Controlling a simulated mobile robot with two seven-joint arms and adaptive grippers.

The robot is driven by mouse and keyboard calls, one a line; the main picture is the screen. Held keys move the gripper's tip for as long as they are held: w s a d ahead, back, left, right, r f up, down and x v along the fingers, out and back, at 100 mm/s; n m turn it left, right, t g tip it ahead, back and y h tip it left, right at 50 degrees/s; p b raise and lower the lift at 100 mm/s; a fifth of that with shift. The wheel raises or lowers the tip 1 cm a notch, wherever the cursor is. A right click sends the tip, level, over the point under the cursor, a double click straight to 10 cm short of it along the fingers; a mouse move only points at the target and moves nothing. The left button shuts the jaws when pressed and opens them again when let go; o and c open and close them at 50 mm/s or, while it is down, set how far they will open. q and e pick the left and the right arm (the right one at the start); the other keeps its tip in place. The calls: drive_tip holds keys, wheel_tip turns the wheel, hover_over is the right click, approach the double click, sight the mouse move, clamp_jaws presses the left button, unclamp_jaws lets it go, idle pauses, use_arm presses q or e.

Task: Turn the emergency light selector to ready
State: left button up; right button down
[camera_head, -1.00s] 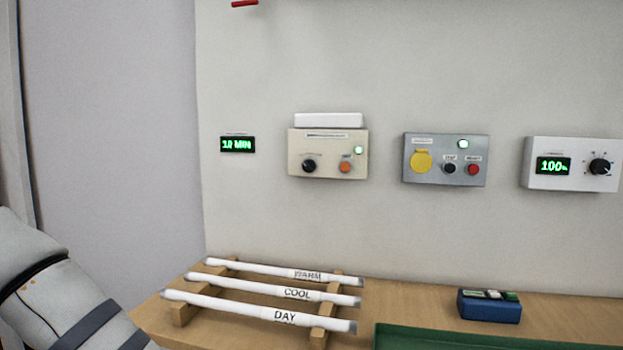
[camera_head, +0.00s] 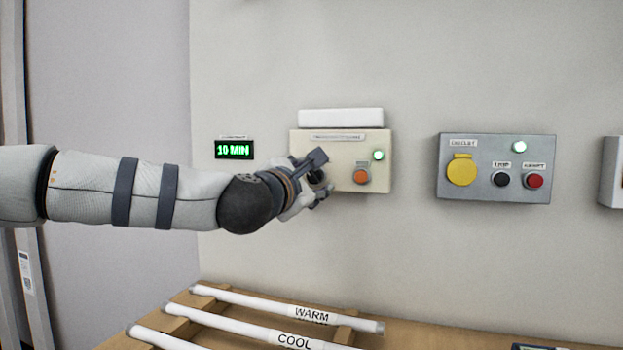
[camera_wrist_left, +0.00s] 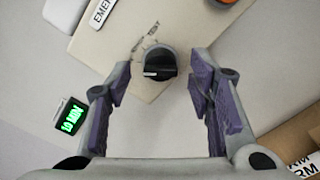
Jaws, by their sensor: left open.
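The emergency light box (camera_head: 338,147) is a cream unit on the wall with a lit green lamp (camera_head: 379,155) and an orange button (camera_head: 361,177). Its black selector knob (camera_wrist_left: 159,64) shows in the left wrist view, with a pale pointer line on it. In the head view the knob (camera_head: 316,177) is mostly hidden by my left gripper (camera_head: 323,176). My left gripper (camera_wrist_left: 156,97) is open, with its fingers on either side of the knob's near side. I cannot tell whether they touch it. My right gripper is not in view.
A display reading 10 MIN (camera_head: 234,150) is left of the box. A grey box (camera_head: 497,168) with a yellow cover and buttons is to the right. White tubes (camera_head: 285,304) lie on a wooden rack below. The wall between the boxes is clear.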

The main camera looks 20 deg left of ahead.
use_arm(q)
drive_tip(key=shift+w, duration=0.7)
clamp_jaws()
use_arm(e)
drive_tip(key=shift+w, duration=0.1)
